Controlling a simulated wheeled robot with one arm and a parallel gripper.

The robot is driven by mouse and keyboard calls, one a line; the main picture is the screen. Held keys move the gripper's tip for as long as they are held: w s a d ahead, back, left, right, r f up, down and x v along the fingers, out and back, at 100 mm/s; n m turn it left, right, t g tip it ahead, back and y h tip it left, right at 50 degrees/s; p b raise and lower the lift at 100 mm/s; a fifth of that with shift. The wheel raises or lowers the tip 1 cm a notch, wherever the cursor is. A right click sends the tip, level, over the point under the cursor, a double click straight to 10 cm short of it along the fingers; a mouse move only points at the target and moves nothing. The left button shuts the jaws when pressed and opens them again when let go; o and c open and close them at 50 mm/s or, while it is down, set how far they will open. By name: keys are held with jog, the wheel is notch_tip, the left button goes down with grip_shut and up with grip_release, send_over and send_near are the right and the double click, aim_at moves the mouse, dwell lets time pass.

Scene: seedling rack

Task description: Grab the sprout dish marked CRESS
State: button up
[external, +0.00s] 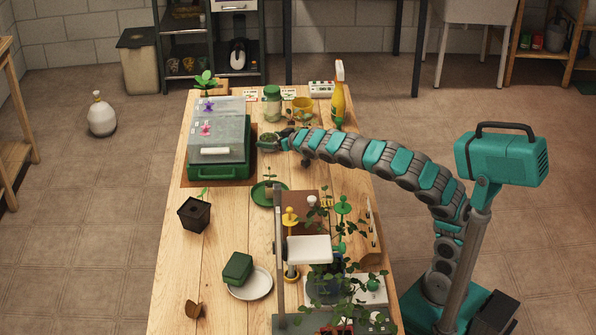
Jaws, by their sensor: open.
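No label reading CRESS is legible in the external view. A small round dish with greenish contents (268,142) is at the tip of my arm, just right of the green propagator box; whether it is the CRESS dish, I cannot tell. My gripper (272,141) is open and low over the table at this dish. Its fingers are small and partly hidden, so I cannot tell whether they touch the dish.
The green propagator (218,171) with a clear lid stands to the left. A green saucer with a seedling (263,195) is in front. A green jar (272,103), yellow cup (303,107) and yellow bottle (338,104) stand behind.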

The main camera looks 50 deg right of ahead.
jog(key=c, duration=1.1)
